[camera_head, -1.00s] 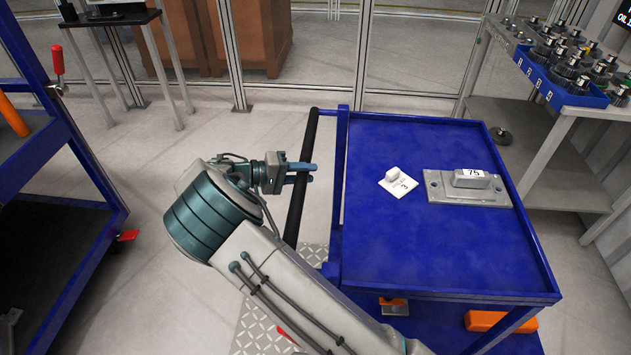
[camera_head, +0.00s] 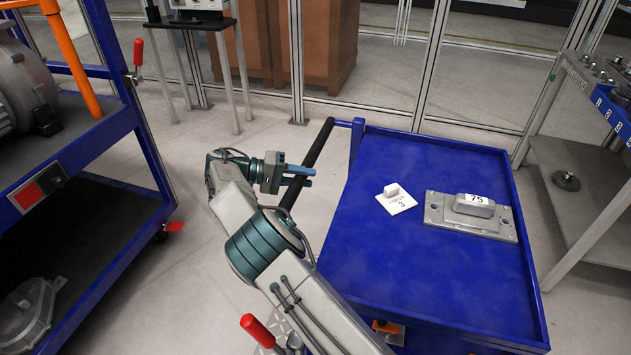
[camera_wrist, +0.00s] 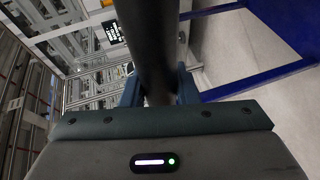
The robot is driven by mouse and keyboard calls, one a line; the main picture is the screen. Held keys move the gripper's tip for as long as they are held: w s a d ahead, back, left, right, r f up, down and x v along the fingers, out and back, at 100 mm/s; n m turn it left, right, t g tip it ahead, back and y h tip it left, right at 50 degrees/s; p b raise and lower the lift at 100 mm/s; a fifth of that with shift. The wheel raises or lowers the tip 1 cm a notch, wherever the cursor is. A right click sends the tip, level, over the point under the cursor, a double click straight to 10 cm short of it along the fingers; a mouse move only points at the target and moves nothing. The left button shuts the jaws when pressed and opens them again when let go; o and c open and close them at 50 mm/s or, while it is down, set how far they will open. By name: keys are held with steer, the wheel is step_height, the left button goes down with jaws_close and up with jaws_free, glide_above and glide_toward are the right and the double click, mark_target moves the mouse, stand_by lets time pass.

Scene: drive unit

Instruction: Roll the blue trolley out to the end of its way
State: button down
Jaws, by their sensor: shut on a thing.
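The blue trolley (camera_head: 400,262) stands in the middle right of the head view, turned a little, with a black push bar (camera_head: 318,152) along its left end. My gripper (camera_head: 300,176) is shut on that push bar near its middle. In the wrist view the dark bar (camera_wrist: 150,45) runs between the two blue fingers of my gripper (camera_wrist: 158,88). The trolley's wheels are hidden.
A second blue cart (camera_head: 100,125) with a motor stands close on the left. Glass fencing (camera_head: 375,55) closes the back. Some floor is clear between the carts.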

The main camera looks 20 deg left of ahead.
steer(key=shift+a+f, duration=0.15)
steer(key=shift+a, duration=0.7)
steer(key=shift+a+r, duration=0.15)
steer(key=shift+r, duration=0.15)
